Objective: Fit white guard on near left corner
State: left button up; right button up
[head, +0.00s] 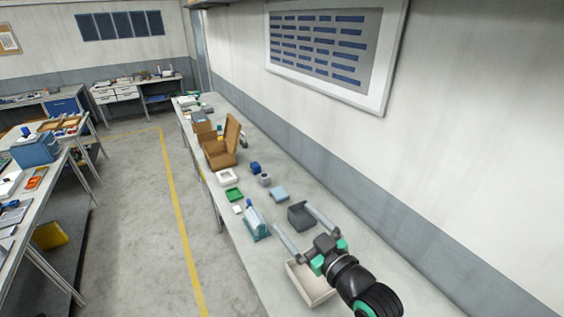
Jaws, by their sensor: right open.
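My right gripper (293,217) is open, with its two fingers spread wide over the long bench at the lower middle. No object shows held between the fingers. A dark grey box (298,215) is seen near the fingertips; whether they touch it I cannot tell. A small white piece (238,209) lies at the bench's left edge and may be the white guard, but it is too small to tell. No near left corner fitting can be made out. My left gripper is not in view.
A cream tray (298,284) lies partly hidden under my right gripper. A teal holder (256,226), light blue box (279,194), green tray (233,194), white tray (226,177) and open cardboard box (222,149) line the bench (256,276). A wall bounds its right side.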

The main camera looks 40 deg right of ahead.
jog(key=a+r+t+y, duration=0.1)
jog(key=a+r+t, duration=0.25)
jog(key=r, duration=0.65)
jog(key=a+r+t+y, duration=0.15)
jog(key=a+r, duration=0.35)
jog(key=r, duration=0.5)
jog(key=s+a+r+t+y, duration=0.1)
jog(key=s+a+r, duration=0.1)
jog(key=r, duration=0.3)
jog(key=s+a+r+t+y, duration=0.1)
jog(key=s+a+r+t, duration=0.1)
jog(key=s+r, duration=0.2)
jog(key=s+a+r+n+t+y, duration=0.1)
jog(key=s+a+r+t, duration=0.1)
jog(key=r, duration=0.5)
jog(key=shift+s+a+r, duration=0.2)
jog(key=shift+s+r, duration=0.05)
jog(key=shift+s, duration=0.35)
